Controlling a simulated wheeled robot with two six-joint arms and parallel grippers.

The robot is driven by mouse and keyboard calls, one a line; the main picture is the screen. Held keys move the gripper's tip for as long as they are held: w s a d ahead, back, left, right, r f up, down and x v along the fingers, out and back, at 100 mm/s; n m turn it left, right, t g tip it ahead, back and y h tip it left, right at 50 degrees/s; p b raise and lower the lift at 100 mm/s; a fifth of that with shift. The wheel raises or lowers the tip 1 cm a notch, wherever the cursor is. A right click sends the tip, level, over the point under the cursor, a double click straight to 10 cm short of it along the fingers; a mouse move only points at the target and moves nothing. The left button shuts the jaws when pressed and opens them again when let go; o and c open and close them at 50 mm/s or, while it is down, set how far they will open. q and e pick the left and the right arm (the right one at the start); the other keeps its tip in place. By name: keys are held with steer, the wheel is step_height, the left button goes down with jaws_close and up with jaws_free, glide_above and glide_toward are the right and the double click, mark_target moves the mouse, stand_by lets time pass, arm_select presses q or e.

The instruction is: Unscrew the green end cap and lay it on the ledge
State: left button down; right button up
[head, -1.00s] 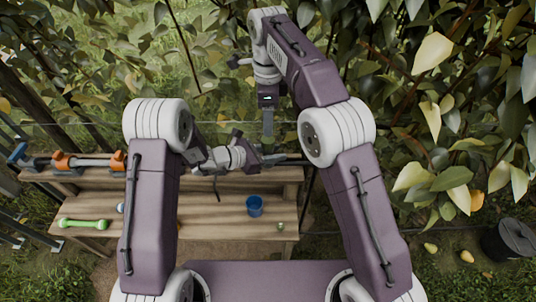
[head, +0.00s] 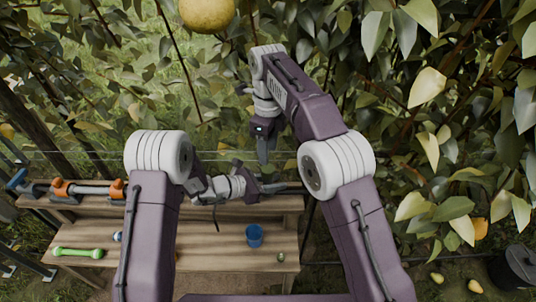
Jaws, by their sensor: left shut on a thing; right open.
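My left gripper (head: 268,187) is above the back of the wooden bench. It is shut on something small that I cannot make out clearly. My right gripper (head: 264,160) is open and points down from above, just over the left one. A small green patch (head: 268,169) shows between the two grippers; it may be the green end cap, but it is too small to be sure.
A blue cup (head: 254,236) and a small green round thing (head: 280,257) are on the bench. A green dumbbell-shaped tool (head: 85,252) lies at left. An orange-clamped bar (head: 90,189) sits on the ledge's left. A dark bucket (head: 517,265) stands right.

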mark_target(268, 168)
step_height(268, 168, down, 8)
steer(key=shift+r, duration=0.15)
jaws_close()
steer(key=n, duration=0.7)
steer(key=shift+n, duration=0.3)
steer(key=n, duration=1.6)
steer(key=shift+r+n, duration=0.1)
steer(key=shift+n, duration=0.2)
steer(key=n, duration=2.5)
steer(key=shift+n, duration=0.3)
steer(key=n, duration=0.4)
steer(key=shift+r, duration=0.1)
